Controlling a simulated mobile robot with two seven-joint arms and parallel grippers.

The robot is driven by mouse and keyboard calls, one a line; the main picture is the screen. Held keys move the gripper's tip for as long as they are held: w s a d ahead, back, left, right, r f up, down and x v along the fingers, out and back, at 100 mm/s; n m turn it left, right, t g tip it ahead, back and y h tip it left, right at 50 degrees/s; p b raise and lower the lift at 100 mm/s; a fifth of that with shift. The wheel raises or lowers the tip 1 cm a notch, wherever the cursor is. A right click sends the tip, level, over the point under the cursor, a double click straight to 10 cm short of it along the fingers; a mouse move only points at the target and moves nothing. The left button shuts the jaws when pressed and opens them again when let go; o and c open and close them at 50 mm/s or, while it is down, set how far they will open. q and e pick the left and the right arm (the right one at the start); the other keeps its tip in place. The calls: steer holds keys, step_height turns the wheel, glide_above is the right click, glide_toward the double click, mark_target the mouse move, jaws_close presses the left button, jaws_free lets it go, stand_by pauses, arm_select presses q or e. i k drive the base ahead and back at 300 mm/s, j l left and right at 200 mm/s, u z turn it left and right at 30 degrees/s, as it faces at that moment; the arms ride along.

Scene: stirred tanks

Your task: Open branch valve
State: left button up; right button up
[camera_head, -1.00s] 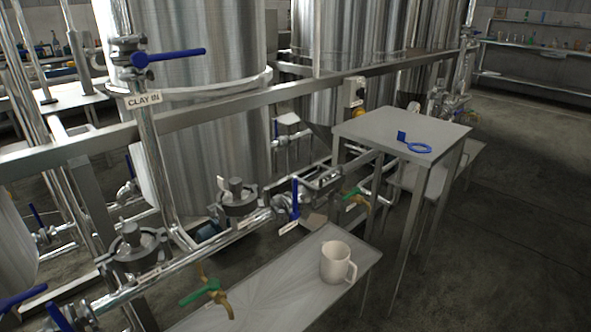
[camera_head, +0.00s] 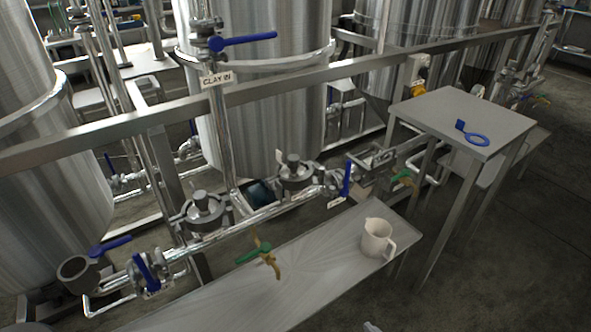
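No valve label in view reads as branch, so I cannot tell which valve is meant. A valve with a horizontal blue lever (camera_head: 245,40) sits above the "CLAY IN" sign (camera_head: 216,79) on a vertical pipe. Along the lower pipe, one blue lever (camera_head: 347,180) stands upright and another blue lever (camera_head: 146,272) is tilted. A third blue lever (camera_head: 110,246) lies nearly level at the left. A brass tap with a green handle (camera_head: 252,255) hangs below the pipe. A second green-handled tap (camera_head: 402,177) is further right.
A low metal bench (camera_head: 290,288) in front bears a white jug (camera_head: 376,239). Steel tanks (camera_head: 265,110) and a long rail (camera_head: 180,112) stand behind. Open floor (camera_head: 530,220) lies at right.

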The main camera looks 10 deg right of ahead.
mark_target(347, 176)
steer(key=l+u, duration=0.15)
steer(key=u, duration=0.25)
steer(key=l+u, duration=0.2)
steer(key=u, duration=0.2)
steer(key=l+u, duration=0.15)
steer(key=u, duration=0.25)
steer(key=k+l+u, duration=0.1)
steer(key=l+u, duration=0.3)
steer(key=k+l+u, duration=0.15)
steer(key=l+u, duration=0.2)
steer(key=k+l+u, duration=0.2)
steer(key=l, duration=0.2)
steer(key=k+l+u, duration=0.3)
steer(key=k+l, duration=0.6)
steer(key=l, duration=0.15)
